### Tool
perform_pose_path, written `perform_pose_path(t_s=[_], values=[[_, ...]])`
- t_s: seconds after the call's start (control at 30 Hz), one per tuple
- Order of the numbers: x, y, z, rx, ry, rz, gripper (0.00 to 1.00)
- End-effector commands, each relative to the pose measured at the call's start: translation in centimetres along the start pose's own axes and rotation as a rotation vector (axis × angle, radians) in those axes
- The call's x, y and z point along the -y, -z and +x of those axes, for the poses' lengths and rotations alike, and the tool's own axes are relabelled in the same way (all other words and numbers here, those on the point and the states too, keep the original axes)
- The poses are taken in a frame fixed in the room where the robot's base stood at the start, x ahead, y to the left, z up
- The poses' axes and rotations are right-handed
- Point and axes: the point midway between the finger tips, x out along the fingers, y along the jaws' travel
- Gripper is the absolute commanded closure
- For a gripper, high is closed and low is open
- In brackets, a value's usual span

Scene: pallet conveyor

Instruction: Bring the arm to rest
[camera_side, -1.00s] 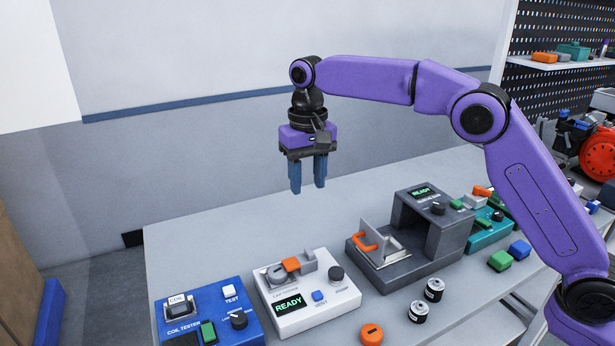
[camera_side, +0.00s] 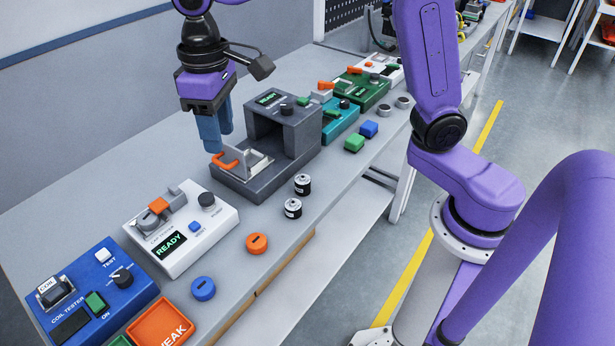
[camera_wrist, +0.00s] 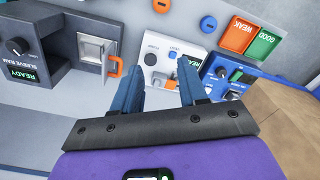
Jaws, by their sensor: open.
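My gripper (camera_side: 212,133) is open and empty, with its blue fingers pointing down. In the side view it hangs above the back of the bench, at the left end of the dark grey sleeve ram station (camera_side: 299,135). In the wrist view my gripper (camera_wrist: 160,92) shows both fingertips apart with nothing between them. The white station (camera_wrist: 172,50) with its orange lever lies below and beyond the fingertips. In the side view this white station (camera_side: 180,250) shows a READY screen.
A blue coil tester (camera_side: 125,293) stands at the front left. Two small cylinders (camera_side: 293,208), an orange disc (camera_side: 257,243) and a blue disc (camera_side: 203,288) lie along the bench's front edge. Teal (camera_side: 345,118) and green (camera_side: 370,92) stations stand further back. Bench space left of the grey station is clear.

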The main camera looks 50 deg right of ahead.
Motion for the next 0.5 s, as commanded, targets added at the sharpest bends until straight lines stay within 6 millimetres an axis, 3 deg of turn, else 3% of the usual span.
perform_pose_path(t_s=[0.03, 0.5], values=[[-0.1, -2.2, 0.1, -0.001, 0.001, -0.044, 0.57], [-2.4, -20.9, 4.0, -0.010, 0.008, -0.457, 0.57]])
